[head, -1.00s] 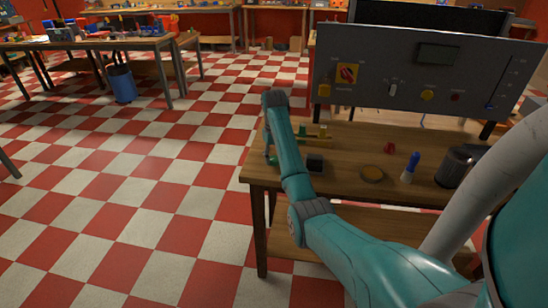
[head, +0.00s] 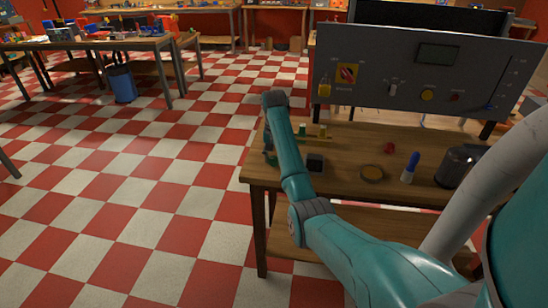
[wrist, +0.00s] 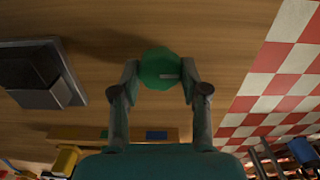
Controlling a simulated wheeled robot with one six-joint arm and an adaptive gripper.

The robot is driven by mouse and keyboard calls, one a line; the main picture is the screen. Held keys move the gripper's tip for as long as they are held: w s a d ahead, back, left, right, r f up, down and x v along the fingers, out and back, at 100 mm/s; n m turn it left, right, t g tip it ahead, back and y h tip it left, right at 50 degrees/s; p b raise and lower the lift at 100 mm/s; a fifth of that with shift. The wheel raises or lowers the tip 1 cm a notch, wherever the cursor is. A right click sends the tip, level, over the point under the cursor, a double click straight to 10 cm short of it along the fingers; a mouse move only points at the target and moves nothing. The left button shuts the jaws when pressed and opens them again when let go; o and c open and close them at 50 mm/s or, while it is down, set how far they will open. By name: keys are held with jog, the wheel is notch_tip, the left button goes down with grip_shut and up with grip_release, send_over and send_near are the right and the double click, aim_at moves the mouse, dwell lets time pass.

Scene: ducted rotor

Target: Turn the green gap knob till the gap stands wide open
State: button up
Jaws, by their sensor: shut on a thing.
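The green knob (wrist: 158,64) shows in the wrist view as a many-sided cap with a short pale mark near its lower right edge. My gripper (wrist: 160,78) has one fingertip on each side of the knob and is shut on it. In the head view my arm hides the knob and most of the gripper, at the left end of the wooden bench (head: 345,204). The gap itself cannot be made out in either view.
A black box (head: 315,163) sits close right of my arm; the wrist view shows it at left (wrist: 38,75). A yellow bar (head: 317,138) lies behind.

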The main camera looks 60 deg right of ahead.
jog(key=shift+w+r, duration=0.1)
jog(key=o, duration=1.1)
jog(key=shift+o, duration=0.2)
